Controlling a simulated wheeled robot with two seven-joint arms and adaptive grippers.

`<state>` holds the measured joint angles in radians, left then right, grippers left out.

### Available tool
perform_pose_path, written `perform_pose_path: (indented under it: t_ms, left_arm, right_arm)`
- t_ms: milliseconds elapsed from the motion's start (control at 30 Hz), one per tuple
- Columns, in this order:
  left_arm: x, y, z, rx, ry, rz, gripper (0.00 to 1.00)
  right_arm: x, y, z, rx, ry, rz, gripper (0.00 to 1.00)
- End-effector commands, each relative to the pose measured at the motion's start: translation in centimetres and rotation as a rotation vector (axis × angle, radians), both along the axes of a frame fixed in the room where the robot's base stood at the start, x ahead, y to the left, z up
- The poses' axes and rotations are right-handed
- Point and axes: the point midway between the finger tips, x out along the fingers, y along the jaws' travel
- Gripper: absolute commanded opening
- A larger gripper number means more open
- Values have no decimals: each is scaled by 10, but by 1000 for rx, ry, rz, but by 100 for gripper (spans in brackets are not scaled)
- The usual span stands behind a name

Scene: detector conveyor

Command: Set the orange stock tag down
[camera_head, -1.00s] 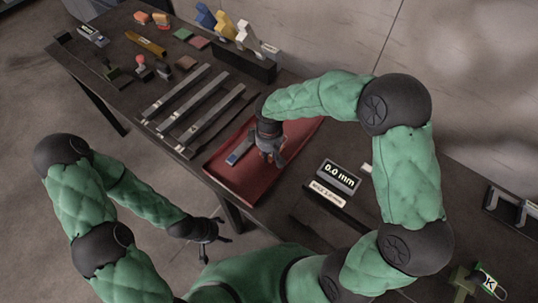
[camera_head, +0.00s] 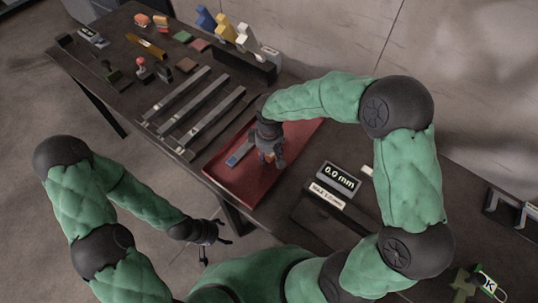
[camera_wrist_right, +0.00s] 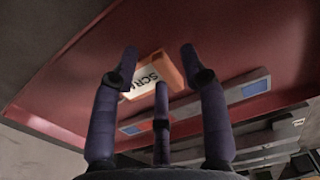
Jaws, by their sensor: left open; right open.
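The orange stock tag (camera_wrist_right: 156,76) shows in the right wrist view, with a white face and dark letters that begin "SCR". It appears to lie on the red tray (camera_wrist_right: 75,85). My right gripper (camera_wrist_right: 160,72) is open, its fingers spread around the near part of the tag. In the head view my right gripper (camera_head: 270,160) is low over the red tray (camera_head: 248,194), and only a bit of orange shows at its fingers. My left gripper (camera_head: 220,232) is open and empty, off the table's front edge.
Several long grey bars (camera_head: 205,108) lie to the left. A display reading 0.0 mm (camera_head: 339,178) stands to the right. Coloured blocks (camera_head: 226,25) stand at the back.

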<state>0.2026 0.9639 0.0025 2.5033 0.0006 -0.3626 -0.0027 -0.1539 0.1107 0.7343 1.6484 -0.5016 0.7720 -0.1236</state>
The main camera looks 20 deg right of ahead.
Motion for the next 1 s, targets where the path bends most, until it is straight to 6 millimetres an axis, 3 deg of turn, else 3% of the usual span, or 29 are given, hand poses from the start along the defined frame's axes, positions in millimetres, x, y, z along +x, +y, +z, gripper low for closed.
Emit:
perform_pose_path:
  t_ms: [300,500,700,1000]
  left_arm:
    - [0,0,23,0,0,0,71]
    - [0,0,32,0,0,0,71]
    - [0,0,35,0,0,0,71]
    - [0,0,35,0,0,0,71]
  right_arm:
    - [1,0,66,2,-4,-1,45]
    - [1,0,98,1,-3,1,45]
    - [0,0,111,1,-1,0,45]
    - [0,0,112,1,-1,0,45]
